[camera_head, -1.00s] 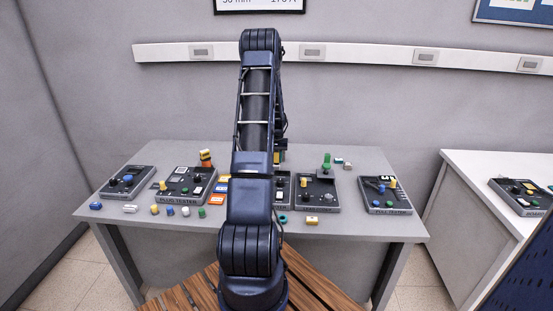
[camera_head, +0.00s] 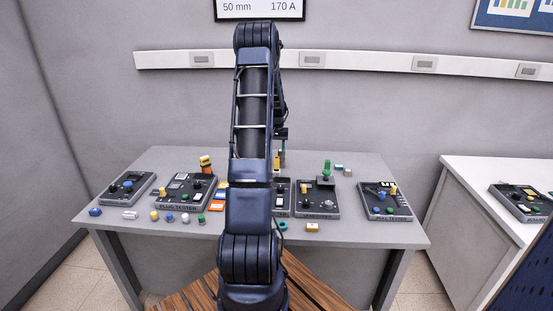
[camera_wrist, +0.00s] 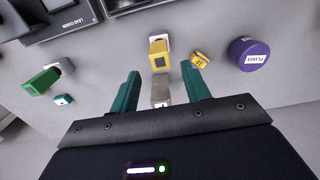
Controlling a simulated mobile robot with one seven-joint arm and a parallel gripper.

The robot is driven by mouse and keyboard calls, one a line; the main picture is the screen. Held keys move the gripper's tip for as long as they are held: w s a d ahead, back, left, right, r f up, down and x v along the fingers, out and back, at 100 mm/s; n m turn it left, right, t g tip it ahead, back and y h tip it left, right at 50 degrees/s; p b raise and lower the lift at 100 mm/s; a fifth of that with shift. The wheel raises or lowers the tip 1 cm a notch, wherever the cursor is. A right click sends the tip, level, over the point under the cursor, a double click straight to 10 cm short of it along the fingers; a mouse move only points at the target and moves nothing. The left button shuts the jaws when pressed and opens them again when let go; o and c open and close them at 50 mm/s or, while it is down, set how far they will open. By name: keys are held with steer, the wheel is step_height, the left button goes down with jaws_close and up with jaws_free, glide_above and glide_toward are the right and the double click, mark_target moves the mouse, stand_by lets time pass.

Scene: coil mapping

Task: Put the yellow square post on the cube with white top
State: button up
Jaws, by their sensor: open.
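A yellow square post (camera_wrist: 158,54) with a dark square on its end stands near the middle of the wrist view, beyond my fingertips. A white patch shows at its far end. In the head view, a yellow piece (camera_head: 277,161) shows beside my arm. A small teal cube with a white top (camera_wrist: 63,99) lies at the left of the wrist view and also shows at the table's back right (camera_head: 339,167). My gripper (camera_wrist: 161,82) is open, its two teal fingers apart, with a grey block (camera_wrist: 160,92) between them in the picture. Contact cannot be told.
A green post (camera_wrist: 44,80) is left of my fingers. A yellow piece (camera_wrist: 201,59) and a purple cylinder (camera_wrist: 248,54) are to the right. Dark tester boxes (camera_head: 317,199) line the table (camera_head: 160,244); small pieces lie along its front. My arm hides the table's middle.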

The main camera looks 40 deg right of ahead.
mark_target(276, 158)
steer(key=shift+r, duration=1.65)
steer(key=s+a+r+n+t, duration=0.1)
steer(key=a+r, duration=0.6)
steer(key=a, duration=0.3)
steer(key=s+a+r+n, duration=0.1)
steer(key=a+r+n, duration=0.1)
steer(key=a+r, duration=0.6)
steer(key=s+a+r+n+t, duration=0.1)
steer(key=a+r, duration=0.4)
steer(key=a, duration=0.7)
steer(key=s+a+r+n+t, duration=0.2)
steer(key=s+a+n, duration=0.3)
steer(key=s+a, duration=1.7)
steer(key=shift+s+r+t, duration=0.2)
steer(key=shift+s+t, duration=0.1)
steer(key=shift+s, duration=0.25)
steer(key=shift+d, duration=0.1)
